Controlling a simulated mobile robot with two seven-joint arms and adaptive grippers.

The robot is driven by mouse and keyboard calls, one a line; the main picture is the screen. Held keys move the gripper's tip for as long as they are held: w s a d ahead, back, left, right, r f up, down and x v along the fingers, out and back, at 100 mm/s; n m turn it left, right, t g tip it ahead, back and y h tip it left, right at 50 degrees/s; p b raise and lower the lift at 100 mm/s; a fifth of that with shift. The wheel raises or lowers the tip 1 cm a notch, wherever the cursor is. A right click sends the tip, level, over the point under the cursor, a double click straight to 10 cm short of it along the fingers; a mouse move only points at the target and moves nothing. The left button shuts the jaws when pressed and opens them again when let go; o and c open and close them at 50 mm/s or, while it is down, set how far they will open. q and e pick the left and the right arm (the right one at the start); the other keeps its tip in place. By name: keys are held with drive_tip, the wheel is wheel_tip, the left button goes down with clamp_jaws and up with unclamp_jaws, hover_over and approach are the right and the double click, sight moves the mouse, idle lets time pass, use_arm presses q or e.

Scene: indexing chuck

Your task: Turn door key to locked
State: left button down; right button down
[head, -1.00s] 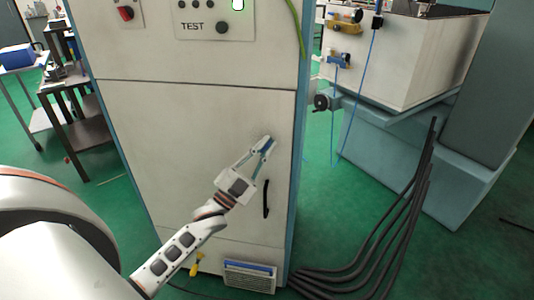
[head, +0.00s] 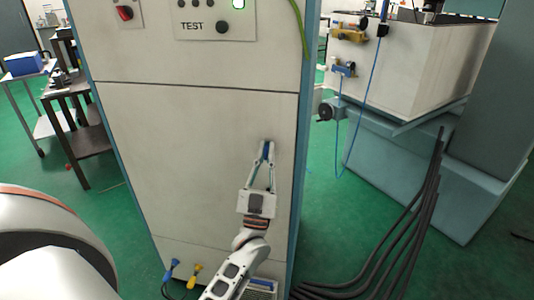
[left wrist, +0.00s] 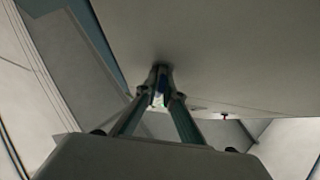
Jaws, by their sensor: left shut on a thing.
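The door key (head: 267,151) shows as a small blue piece on the right part of the pale cabinet door (head: 170,160). My left gripper (head: 266,147) is shut on it, with the fingers pointing up and roughly upright in the head view. In the left wrist view the fingertips (left wrist: 160,92) meet around a small bluish piece close to the door face. The fingers cover most of the key and its lock. The door's black handle is hidden behind my gripper and wrist. My right gripper is not in view.
Above the door is a panel with a TEST button (head: 222,27) and a red switch (head: 125,13). Black cables (head: 420,215) lie on the floor at right, beside a machine (head: 400,70). Blue and yellow plugs (head: 190,274) sit low by the cabinet. Carts stand at left.

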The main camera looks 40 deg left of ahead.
use_arm(q)
drive_tip(key=shift+n, duration=0.3)
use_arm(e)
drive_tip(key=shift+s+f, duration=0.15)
use_arm(q)
drive_tip(key=c, duration=2.5)
unclamp_jaws()
drive_tip(key=shift+f, duration=0.1)
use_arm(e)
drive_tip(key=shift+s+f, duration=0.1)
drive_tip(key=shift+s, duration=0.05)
use_arm(q)
drive_tip(key=v, duration=1.2)
drive_tip(key=shift+w+d, duration=0.1)
drive_tip(key=shift+d, duration=0.05)
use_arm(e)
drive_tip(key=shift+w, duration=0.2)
